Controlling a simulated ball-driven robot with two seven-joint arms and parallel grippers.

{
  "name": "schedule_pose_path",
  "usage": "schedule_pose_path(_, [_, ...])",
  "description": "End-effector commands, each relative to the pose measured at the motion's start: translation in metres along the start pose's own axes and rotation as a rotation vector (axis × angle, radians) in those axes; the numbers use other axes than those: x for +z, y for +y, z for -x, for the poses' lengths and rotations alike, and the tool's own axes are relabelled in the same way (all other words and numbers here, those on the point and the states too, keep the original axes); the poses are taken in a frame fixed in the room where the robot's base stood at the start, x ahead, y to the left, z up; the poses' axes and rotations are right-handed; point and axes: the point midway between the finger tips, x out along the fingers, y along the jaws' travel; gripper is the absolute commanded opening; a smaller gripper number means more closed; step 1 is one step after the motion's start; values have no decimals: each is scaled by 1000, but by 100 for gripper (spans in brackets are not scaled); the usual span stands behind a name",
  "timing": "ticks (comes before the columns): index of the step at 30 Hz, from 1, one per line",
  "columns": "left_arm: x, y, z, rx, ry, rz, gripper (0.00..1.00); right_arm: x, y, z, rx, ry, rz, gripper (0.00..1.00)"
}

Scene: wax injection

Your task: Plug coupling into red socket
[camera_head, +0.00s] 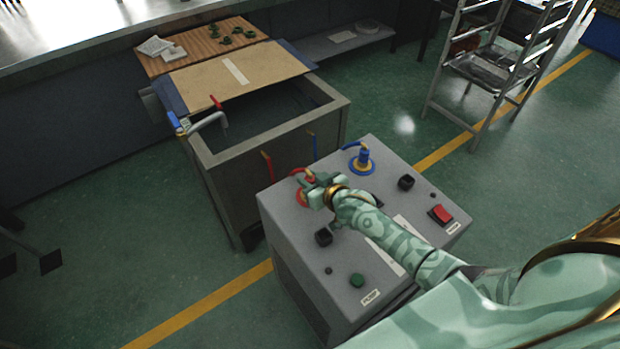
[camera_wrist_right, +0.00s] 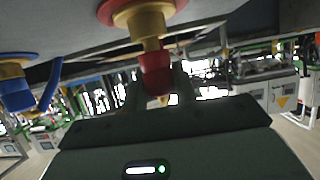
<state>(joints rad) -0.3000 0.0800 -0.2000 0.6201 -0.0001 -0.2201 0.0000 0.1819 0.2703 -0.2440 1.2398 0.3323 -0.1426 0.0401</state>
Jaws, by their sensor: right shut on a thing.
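My right gripper (camera_head: 318,188) is over the top left part of the grey machine box. It is shut on the red coupling (camera_wrist_right: 156,68), which sits between its two fingers in the right wrist view. The red socket (camera_wrist_right: 128,8) is at the top of that view, with its brass part in line with the coupling and meeting it in the picture. I cannot tell how far the coupling is seated. In the head view the red socket (camera_head: 301,198) is partly hidden by the gripper. A red hose (camera_head: 298,171) shows beside it. My left gripper is not in view.
A blue coupling (camera_head: 364,157) stands on the blue socket (camera_head: 361,168) nearby; it also shows in the wrist view (camera_wrist_right: 16,92). The box top (camera_head: 290,222) carries black knobs, a green button (camera_head: 357,280) and a red switch (camera_head: 441,213). An open tank (camera_head: 333,108) stands behind.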

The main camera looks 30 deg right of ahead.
Motion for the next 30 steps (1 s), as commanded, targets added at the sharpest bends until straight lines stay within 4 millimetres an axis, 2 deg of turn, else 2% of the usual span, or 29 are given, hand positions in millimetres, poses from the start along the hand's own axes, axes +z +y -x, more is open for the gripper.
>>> schedule_pose_path(4, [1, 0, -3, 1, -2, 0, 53, 4, 0, -2, 0, 0, 0, 4])
schedule_pose_path(5, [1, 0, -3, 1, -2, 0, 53, 4, 0, -2, 0, 0, 0, 33])
schedule_pose_path(7, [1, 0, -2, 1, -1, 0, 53, 3, 0, -2, 0, 0, 0, 53])
schedule_pose_path(15, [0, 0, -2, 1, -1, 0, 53, 3, 0, -1, 0, -1, 0, 53])
schedule_pose_path(19, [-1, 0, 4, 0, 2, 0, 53, 2, 0, 8, 0, 0, 1, 53])
schedule_pose_path(23, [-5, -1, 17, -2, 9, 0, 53, -1, 0, 35, 0, 0, 2, 53])
schedule_pose_path(30, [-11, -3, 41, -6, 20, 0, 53, 0, 0, 102, 0, -1, 1, 53])
